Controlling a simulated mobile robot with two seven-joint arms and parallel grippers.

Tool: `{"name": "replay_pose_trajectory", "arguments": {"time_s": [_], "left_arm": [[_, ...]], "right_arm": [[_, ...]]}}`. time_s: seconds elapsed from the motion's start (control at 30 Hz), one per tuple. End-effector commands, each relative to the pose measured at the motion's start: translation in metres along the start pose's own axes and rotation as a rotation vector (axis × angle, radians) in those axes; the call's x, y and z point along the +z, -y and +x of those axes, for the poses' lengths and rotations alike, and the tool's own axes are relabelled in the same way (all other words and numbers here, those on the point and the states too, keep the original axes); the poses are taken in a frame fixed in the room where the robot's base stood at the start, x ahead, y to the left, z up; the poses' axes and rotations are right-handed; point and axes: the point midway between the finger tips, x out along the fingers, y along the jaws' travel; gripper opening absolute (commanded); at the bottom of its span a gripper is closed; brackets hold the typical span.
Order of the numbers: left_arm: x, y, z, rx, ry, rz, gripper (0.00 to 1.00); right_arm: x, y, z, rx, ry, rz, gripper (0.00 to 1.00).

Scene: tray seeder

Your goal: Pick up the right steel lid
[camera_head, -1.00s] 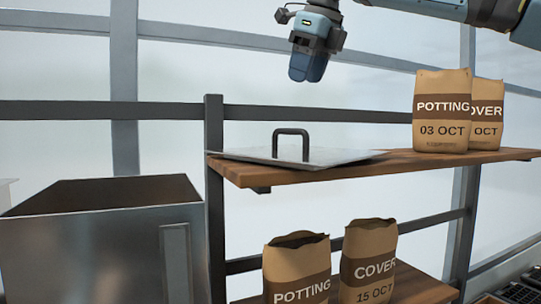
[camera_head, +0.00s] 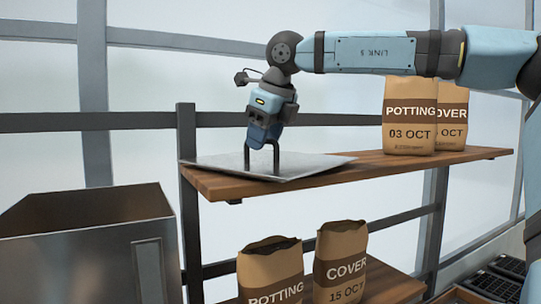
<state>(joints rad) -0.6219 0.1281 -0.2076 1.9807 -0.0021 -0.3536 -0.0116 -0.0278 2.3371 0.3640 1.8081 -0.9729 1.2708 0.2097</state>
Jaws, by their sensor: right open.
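The steel lid (camera_head: 310,162) lies flat on the left part of the upper wooden shelf, with its near left edge over the shelf's edge. Its dark arched handle (camera_head: 276,160) stands up from the plate. My right gripper (camera_head: 262,140) points down at the top of the handle, and its fingers overlap the handle's top bar in the picture. It is open; whether the fingers touch the handle cannot be made out. The lower fingertips are partly hard to tell from the handle. My left gripper does not show.
An open steel bin (camera_head: 80,262) stands at the lower left, beside the shelf post (camera_head: 187,200). Potting (camera_head: 410,135) and cover (camera_head: 452,130) bags stand at the right of the upper shelf (camera_head: 400,167). Two more bags (camera_head: 270,275) (camera_head: 340,262) stand on the lower shelf.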

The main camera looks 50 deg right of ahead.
Motion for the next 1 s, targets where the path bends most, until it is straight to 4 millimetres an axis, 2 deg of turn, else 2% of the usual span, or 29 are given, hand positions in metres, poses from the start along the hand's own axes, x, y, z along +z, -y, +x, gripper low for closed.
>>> {"name": "replay_pose_trajectory", "arguments": {"time_s": [0.13,0.33,0.37,0.53,0.57,1.0], "left_arm": [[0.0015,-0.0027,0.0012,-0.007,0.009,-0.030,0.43],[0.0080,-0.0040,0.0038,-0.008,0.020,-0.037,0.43],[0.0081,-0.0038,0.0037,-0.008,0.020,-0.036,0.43],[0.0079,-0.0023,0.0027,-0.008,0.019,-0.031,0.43],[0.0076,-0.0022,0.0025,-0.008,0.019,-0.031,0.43],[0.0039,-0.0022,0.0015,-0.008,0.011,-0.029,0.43]], "right_arm": [[-0.0001,0.0000,0.0118,0.001,-0.001,0.001,0.47],[-0.0004,0.0000,0.0128,0.000,0.000,0.001,0.47],[-0.0004,0.0000,0.0128,0.000,0.000,0.001,0.43],[-0.0003,0.0000,0.0126,0.000,0.000,0.001,0.04],[-0.0004,0.0000,0.0126,0.000,0.000,0.001,0.00],[0.0007,0.0005,0.0104,-0.001,0.000,0.001,0.00]]}}
